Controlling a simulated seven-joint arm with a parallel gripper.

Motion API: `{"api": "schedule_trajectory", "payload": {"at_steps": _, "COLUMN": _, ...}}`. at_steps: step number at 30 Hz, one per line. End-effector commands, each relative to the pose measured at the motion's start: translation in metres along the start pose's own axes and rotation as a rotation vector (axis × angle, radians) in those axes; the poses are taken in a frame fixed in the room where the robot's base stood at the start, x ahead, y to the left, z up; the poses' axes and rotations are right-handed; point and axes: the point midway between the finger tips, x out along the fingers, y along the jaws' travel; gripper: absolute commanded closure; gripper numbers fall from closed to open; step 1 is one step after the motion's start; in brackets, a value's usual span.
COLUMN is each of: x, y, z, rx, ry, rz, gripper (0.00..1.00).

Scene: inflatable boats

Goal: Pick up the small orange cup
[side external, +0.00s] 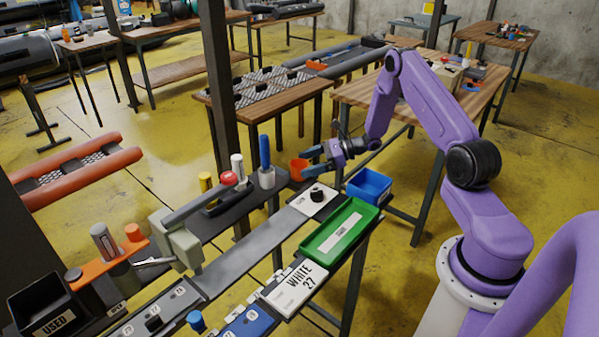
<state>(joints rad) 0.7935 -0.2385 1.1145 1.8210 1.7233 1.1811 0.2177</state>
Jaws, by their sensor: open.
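An orange cup (297,169) stands near the far end of the dark work surface, right of the blue-handled tool. My gripper (306,162) is open, with its blue fingers pointing left at this cup. One finger shows above it and one in front of it, partly hiding it. I cannot tell whether the fingers touch it. A smaller orange cup-like piece (133,232) stands on the orange rack at the left, well away from my gripper.
A blue bin (369,186) and a green tray (339,231) lie right of and below my gripper. A blue-handled tool (265,153) and a white-topped one (238,167) stand upright to the left. A dark post (220,85) rises behind them.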

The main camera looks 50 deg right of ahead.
Motion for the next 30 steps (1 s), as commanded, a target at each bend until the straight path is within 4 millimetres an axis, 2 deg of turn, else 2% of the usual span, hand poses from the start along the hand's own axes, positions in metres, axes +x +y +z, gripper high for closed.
{"api": "schedule_trajectory", "payload": {"at_steps": 1, "x": 0.004, "y": 0.001, "z": -0.006, "rx": 0.001, "ry": 0.000, "rz": 0.003, "gripper": 0.13}}
{"api": "schedule_trajectory", "payload": {"at_steps": 6, "x": 0.026, "y": 0.001, "z": -0.004, "rx": -0.001, "ry": 0.000, "rz": 0.002, "gripper": 0.13}}
{"api": "schedule_trajectory", "payload": {"at_steps": 16, "x": 0.032, "y": 0.000, "z": -0.003, "rx": -0.001, "ry": 0.000, "rz": 0.000, "gripper": 0.13}}
{"api": "schedule_trajectory", "payload": {"at_steps": 21, "x": 0.031, "y": 0.000, "z": -0.003, "rx": -0.001, "ry": 0.000, "rz": 0.001, "gripper": 0.65}}
{"api": "schedule_trajectory", "payload": {"at_steps": 30, "x": 0.031, "y": 0.000, "z": -0.003, "rx": -0.001, "ry": 0.000, "rz": 0.001, "gripper": 0.66}}
